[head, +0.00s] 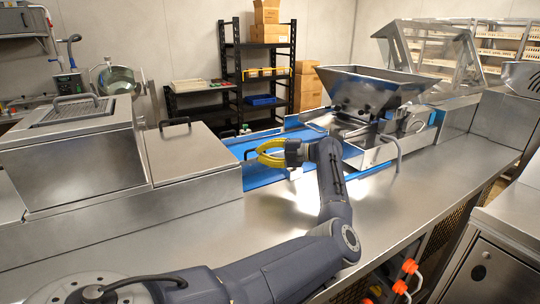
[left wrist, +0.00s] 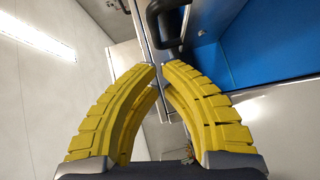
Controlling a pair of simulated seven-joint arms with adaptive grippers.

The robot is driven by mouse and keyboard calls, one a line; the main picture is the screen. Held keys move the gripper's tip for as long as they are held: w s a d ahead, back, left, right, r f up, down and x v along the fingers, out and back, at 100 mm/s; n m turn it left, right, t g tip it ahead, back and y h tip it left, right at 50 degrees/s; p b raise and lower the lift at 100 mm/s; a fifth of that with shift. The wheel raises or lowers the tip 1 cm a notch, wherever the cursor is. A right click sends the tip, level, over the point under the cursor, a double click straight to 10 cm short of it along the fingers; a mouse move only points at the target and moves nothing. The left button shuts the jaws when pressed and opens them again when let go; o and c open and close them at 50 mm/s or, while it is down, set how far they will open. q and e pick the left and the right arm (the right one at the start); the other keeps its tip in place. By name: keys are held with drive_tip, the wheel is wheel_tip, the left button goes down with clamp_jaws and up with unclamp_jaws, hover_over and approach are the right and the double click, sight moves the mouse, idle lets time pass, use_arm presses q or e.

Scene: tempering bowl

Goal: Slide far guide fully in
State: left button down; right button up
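My left gripper (head: 261,154), with yellow curved fingers, hangs over the blue conveyor belt (head: 262,177), left of the steel hopper. In the left wrist view its fingertips (left wrist: 159,67) nearly meet, with a narrow gap and nothing clearly held between them. A black handle (left wrist: 183,10) shows just beyond the tips, beside a pale metal edge. This may be the far guide's handle; I cannot tell for sure. In the head view the gripper partly hides the guide parts around it. My right gripper is out of view.
The steel hopper (head: 366,88) stands over the belt to the right. A lidded steel housing (head: 195,155) with a black handle (head: 175,121) is close on the left. The steel counter (head: 420,195) in front is bare. Shelving and boxes stand at the back.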

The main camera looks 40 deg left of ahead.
sight(252, 150)
use_arm(q)
drive_tip(key=shift+w+a+f, duration=0.15)
drive_tip(key=shift+a, duration=0.4)
drive_tip(key=shift+w+a+f, duration=0.1)
drive_tip(key=shift+w+a, duration=0.05)
drive_tip(key=shift+a, duration=0.35)
drive_tip(key=shift+w+a, duration=0.2)
drive_tip(key=shift+a, duration=0.3)
drive_tip(key=shift+w+a, duration=0.15)
drive_tip(key=shift+a, duration=0.35)
drive_tip(key=shift+d, duration=0.1)
